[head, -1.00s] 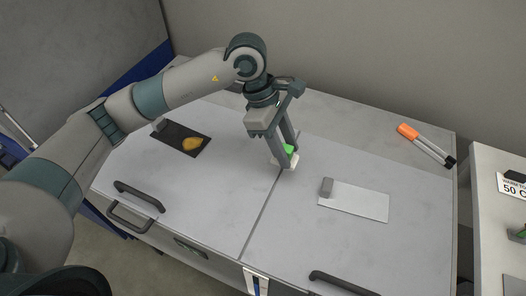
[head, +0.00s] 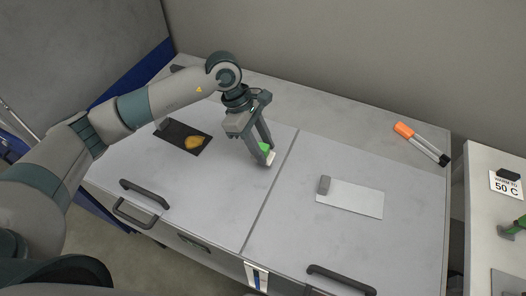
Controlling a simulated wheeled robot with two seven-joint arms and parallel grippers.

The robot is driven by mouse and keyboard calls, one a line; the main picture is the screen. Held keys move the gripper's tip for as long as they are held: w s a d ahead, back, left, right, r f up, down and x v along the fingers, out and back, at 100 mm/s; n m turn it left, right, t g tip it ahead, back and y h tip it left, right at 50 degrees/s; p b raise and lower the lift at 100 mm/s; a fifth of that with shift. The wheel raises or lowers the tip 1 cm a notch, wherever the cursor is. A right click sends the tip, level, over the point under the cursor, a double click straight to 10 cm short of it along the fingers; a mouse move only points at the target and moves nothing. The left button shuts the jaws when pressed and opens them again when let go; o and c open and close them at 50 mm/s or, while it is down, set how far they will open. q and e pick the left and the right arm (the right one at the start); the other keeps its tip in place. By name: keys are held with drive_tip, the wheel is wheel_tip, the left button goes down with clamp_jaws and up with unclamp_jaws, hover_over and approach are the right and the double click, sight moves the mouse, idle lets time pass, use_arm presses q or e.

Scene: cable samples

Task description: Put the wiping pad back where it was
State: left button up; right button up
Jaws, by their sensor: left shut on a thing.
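My right gripper is not in view.
A black plate (head: 178,138) with a yellow-brown patch lies to the left. A white plate (head: 352,198) with a grey block lies to the right. An orange-capped tool (head: 420,143) lies at the back right. A side table (head: 484,215) with a "50 C" sign stands at far right.

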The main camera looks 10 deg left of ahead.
use_arm(q)
wheel_tip(320, 180, down, 3)
drive_tip(key=shift+r+p, duration=0.2)
drive_tip(key=shift+p, duration=0.45)
drive_tip(key=shift+f, duration=0.2)
drive_tip(key=shift+f, duration=0.15)
drive_tip(key=o, duration=1)
